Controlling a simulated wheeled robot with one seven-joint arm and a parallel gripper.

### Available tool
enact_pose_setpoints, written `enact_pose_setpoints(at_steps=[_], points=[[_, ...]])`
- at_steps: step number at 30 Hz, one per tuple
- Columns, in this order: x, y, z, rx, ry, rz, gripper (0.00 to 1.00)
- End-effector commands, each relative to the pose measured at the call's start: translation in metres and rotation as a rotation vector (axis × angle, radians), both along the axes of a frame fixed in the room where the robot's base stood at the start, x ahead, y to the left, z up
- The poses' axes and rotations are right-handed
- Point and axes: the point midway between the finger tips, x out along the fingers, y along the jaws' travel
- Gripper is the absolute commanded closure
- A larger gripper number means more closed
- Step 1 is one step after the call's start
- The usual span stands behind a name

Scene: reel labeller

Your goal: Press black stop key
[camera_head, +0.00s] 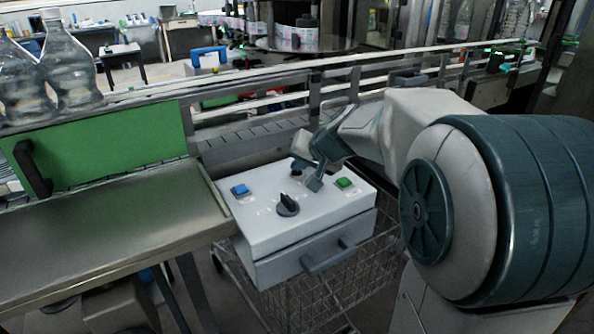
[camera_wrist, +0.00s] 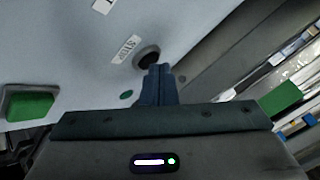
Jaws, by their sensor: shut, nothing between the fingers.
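The black stop key (camera_wrist: 147,55) is a round dark button on the pale control box top, beside a small printed label (camera_wrist: 126,48). In the wrist view the shut fingertips of my gripper (camera_wrist: 158,70) overlap the key's lower right edge. I cannot tell whether they touch it. In the head view my gripper (camera_head: 299,166) is over the back middle of the control box (camera_head: 258,226), tilted, and it largely hides the key.
The box top also holds a blue button (camera_head: 240,190), a black rotary knob (camera_head: 288,204) and a green button (camera_head: 344,183), which also shows in the wrist view (camera_wrist: 29,103). A conveyor rail (camera_head: 250,108) runs behind. A metal table (camera_head: 110,235) stands at the left.

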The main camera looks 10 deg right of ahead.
Motion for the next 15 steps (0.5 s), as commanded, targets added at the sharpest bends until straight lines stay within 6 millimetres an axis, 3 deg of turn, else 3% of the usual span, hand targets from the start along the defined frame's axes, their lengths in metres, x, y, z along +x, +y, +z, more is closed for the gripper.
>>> enact_pose_setpoints(at_steps=[15], points=[[0.0, 0.0, 0.017, 0.0, 0.001, 0.001, 1.0]])
